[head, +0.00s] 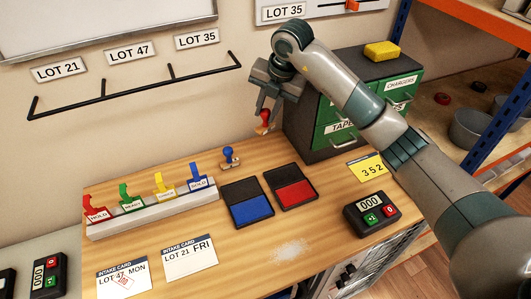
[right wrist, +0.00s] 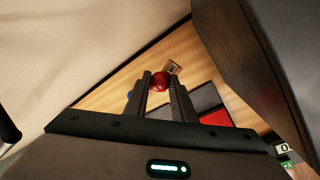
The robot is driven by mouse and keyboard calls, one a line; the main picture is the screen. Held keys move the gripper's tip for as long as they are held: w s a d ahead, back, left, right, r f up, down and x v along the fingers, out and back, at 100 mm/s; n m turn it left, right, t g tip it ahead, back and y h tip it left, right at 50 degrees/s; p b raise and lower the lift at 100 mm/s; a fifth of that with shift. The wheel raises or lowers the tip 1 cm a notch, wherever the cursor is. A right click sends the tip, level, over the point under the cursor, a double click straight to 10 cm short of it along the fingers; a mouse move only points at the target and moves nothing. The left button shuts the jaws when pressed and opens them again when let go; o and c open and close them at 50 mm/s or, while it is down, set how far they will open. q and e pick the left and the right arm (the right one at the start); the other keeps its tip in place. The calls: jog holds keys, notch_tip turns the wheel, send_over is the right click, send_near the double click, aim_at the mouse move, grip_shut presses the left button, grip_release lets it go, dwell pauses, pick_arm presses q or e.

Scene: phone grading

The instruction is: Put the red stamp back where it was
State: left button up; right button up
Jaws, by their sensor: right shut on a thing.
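The red stamp (head: 265,116), with a round red handle and a wooden base, is in my right gripper (head: 266,106) near the table's back edge, left of the green drawer cabinet. It appears to hang a little above the tabletop. In the right wrist view, the red handle (right wrist: 160,82) sits between the two fingertips (right wrist: 159,88), with the base (right wrist: 174,67) beyond. A blue stamp (head: 229,157) stands on the table to the left and lower in the picture. The blue ink pad (head: 248,208) and red ink pad (head: 293,191) lie open. My left gripper is out of view.
The cabinet (head: 341,130) with a yellow sponge (head: 381,50) stands close right of the gripper. A rack (head: 150,219) of coloured tags, two intake cards (head: 190,258), one with a red print, and a counter (head: 371,213) are on the table.

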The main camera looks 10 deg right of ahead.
aim_at(267, 126)
jog(key=shift+f, duration=0.15)
notch_tip(267, 126, down, 5)
jog(key=p, duration=0.2)
jog(key=shift+f+p, duration=0.15)
jog(key=shift+p, duration=0.25)
jog(key=shift+f, duration=0.35)
notch_tip(267, 126, down, 2)
jog(key=shift+f+p, duration=0.2)
jog(key=shift+p, duration=0.55)
jog(key=shift+f, duration=0.6)
jog(key=shift+f, duration=0.1)
